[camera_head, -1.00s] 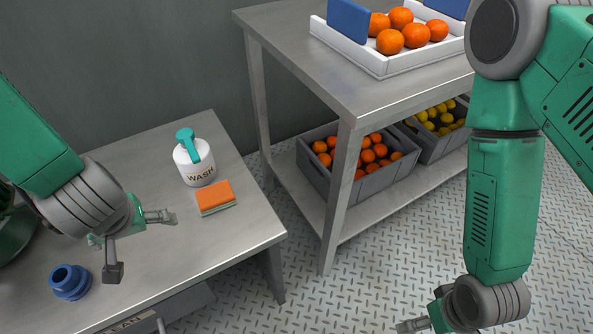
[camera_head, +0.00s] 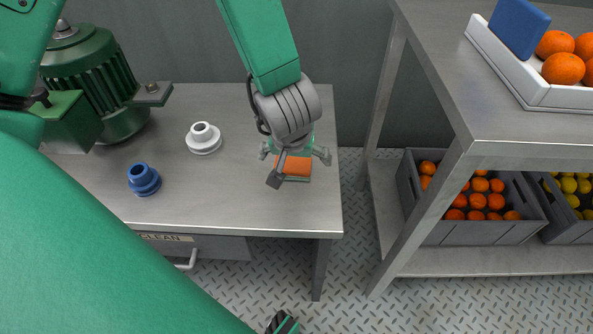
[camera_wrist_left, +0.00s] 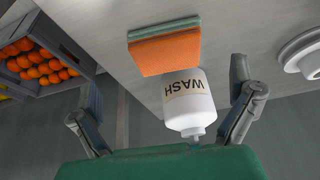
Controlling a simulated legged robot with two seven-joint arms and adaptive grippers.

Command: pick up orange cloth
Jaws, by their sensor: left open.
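The orange cloth, an orange pad with a green underside, lies flat on the left metal table. In the head view, part of the orange cloth (camera_head: 294,168) shows between the fingers of my left gripper (camera_head: 296,166), which hangs over it. In the left wrist view the orange cloth (camera_wrist_left: 165,52) shows whole, ahead of the open, empty fingers of my left gripper (camera_wrist_left: 165,82). I see no contact between them.
A white WASH bottle (camera_wrist_left: 188,100) stands beside the cloth, hidden behind my arm in the head view. A white fitting (camera_head: 204,138), a blue fitting (camera_head: 144,179) and a green motor (camera_head: 95,75) are left of it. A taller metal table (camera_head: 440,65) stands right.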

